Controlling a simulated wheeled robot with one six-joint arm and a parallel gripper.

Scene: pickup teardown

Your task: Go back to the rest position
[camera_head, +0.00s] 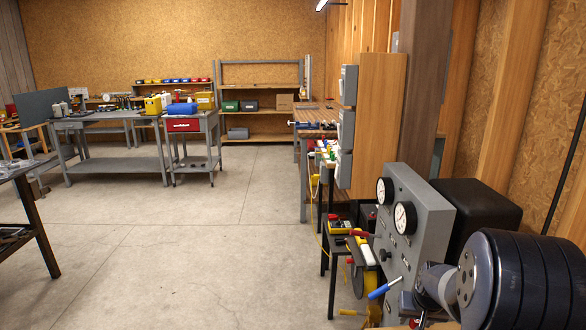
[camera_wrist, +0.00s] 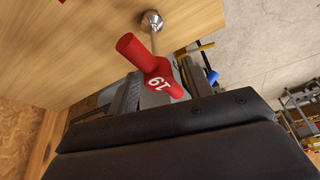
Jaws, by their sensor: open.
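In the wrist view, my gripper (camera_wrist: 162,84) shows beyond the wide black body at the bottom, with its grey fingers partly hidden. It is open. A red T-shaped handle (camera_wrist: 158,75) marked with white digits lies across the space in front of the fingers; whether it touches them I cannot tell. A round metal knob on a stem (camera_wrist: 152,22) stands just beyond it, against a pale wooden surface (camera_wrist: 70,40). In the head view, my dark ribbed arm fills the lower right corner, and my gripper's fingers cannot be made out there.
A grey panel with two gauges (camera_head: 420,215) stands close to my arm, with a black box (camera_head: 475,205) behind it. A blue-handled lever (camera_head: 383,290) is at its front. Workbenches (camera_head: 110,118) and shelves (camera_head: 262,88) stand farther back. The concrete floor (camera_head: 200,240) is clear in the middle.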

